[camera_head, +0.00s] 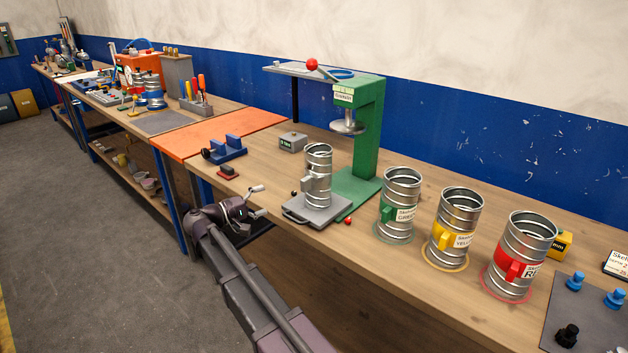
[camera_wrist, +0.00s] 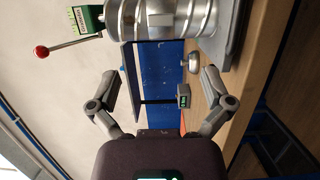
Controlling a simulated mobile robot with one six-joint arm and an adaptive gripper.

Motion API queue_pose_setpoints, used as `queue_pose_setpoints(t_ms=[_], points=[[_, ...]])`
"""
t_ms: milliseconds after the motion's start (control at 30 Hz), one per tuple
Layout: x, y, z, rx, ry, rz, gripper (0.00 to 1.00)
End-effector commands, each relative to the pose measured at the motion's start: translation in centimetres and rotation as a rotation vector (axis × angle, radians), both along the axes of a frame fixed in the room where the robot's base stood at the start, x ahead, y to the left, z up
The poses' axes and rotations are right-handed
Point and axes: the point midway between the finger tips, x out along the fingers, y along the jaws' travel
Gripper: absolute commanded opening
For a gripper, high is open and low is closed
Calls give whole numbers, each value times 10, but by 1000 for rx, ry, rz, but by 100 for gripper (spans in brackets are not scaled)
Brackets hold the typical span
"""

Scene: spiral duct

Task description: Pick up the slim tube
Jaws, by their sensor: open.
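The slim tube (camera_head: 319,163) is a ribbed silver spiral duct with a plain grey handle-like tab. It stands upright on a grey plate (camera_head: 301,212) near the bench's front edge. In the wrist view, which is turned sideways, a ribbed metal tube (camera_wrist: 170,18) lies across the top and is partly cut off; it looks like the same one. My gripper (camera_head: 258,200) is open and empty, left of the tube and apart from it, by the bench's front edge. In the wrist view its spread fingers (camera_wrist: 160,85) have no object between them.
A green press (camera_head: 368,135) stands behind the tube. Wider ducts with green (camera_head: 400,198), yellow (camera_head: 457,222) and red (camera_head: 521,250) tabs stand to the right. A small grey box (camera_head: 292,142) and a blue vise (camera_head: 226,149) are left. A red ball (camera_head: 348,221) lies near the plate.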

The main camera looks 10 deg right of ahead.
Motion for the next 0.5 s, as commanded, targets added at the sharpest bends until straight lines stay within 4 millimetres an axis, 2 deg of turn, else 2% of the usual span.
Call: queue_pose_setpoints(t_ms=[233,500], points=[[5,-14,0,1,0,-1,100],[18,-50,0,1,0,-2,100]])
